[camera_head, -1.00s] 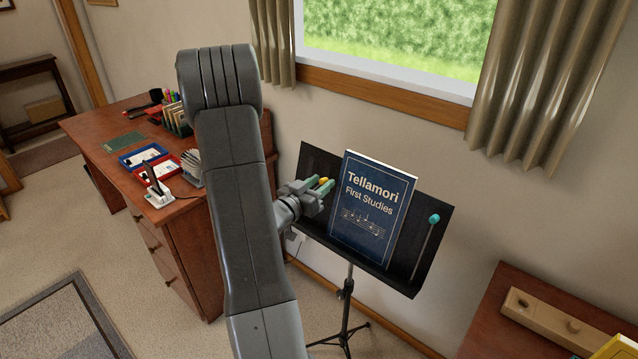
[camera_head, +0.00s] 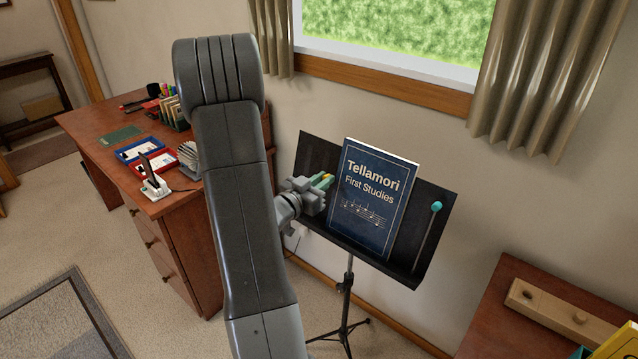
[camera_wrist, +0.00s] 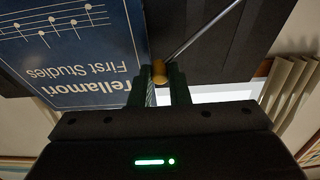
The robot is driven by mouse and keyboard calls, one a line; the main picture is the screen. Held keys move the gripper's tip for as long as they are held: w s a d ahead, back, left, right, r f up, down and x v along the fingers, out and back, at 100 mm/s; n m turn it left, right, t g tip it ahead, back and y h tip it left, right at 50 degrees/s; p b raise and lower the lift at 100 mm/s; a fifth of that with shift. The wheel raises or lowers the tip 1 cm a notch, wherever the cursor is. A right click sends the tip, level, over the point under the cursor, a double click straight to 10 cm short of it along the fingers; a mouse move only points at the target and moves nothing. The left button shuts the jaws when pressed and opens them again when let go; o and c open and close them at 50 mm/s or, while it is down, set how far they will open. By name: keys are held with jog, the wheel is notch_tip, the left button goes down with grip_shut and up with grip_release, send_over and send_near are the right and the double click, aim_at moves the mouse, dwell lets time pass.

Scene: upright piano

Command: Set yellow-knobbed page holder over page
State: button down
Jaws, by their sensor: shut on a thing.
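The page holder's yellow knob (camera_wrist: 159,73) is between my fingertips in the wrist view, and its thin rod runs away to the upper right over the dark stand. My gripper (camera_head: 326,181) is shut on this knob, at the left edge of the book in the head view. The blue book (camera_head: 373,200), titled "Tellamori First Studies", leans upright on the black music stand (camera_head: 318,153). It also shows at the left in the wrist view (camera_wrist: 75,45). The rod is hidden in the head view. A second holder with a teal knob (camera_head: 436,207) stands right of the book.
A wooden desk (camera_head: 180,203) with trays and stationery stands at the left. At the lower right, a brown top carries a wooden block (camera_head: 556,318). The wall, window and curtains are behind the stand.

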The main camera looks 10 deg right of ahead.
jog(key=shift+s+d+f+m+g+b, duration=0.2)
jog(key=shift+s+f+m+g+b, duration=0.1)
jog(key=shift+s+f+m+b, duration=0.35)
jog(key=shift+w, duration=0.1)
jog(key=c, duration=1.4)
grip_release()
jog(key=shift+o, duration=0.2)
jog(key=b+v, duration=0.1)
jog(key=v, duration=1.3)
jog(key=shift+f, duration=0.2)
jog(key=shift+w, duration=0.1)
